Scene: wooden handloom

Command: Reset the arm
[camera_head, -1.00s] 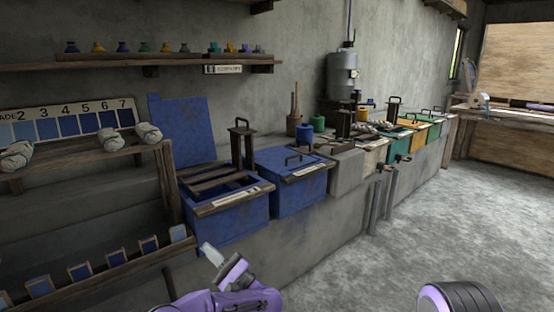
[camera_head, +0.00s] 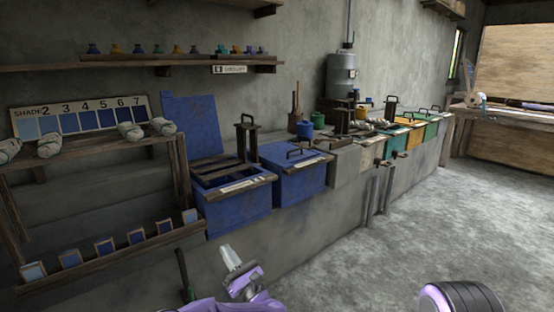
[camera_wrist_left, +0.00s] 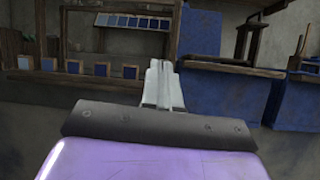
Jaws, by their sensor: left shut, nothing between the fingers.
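My left gripper (camera_head: 231,257) shows at the bottom of the head view, in front of and below the blue vats, with its pale fingers pointing up. In the left wrist view its fingers (camera_wrist_left: 160,85) are together and hold nothing. It stands apart from the vats and the shelf. A rounded purple and dark part of mine shows at the bottom right of the head view. My right gripper is not seen in either view.
An open blue vat (camera_head: 235,205) and a closed blue vat (camera_head: 297,182) stand on a grey ledge. A lower rack (camera_head: 120,256) holds several blue swatches. A shade chart (camera_head: 78,116) is above it. The floor (camera_head: 400,245) at the right is clear.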

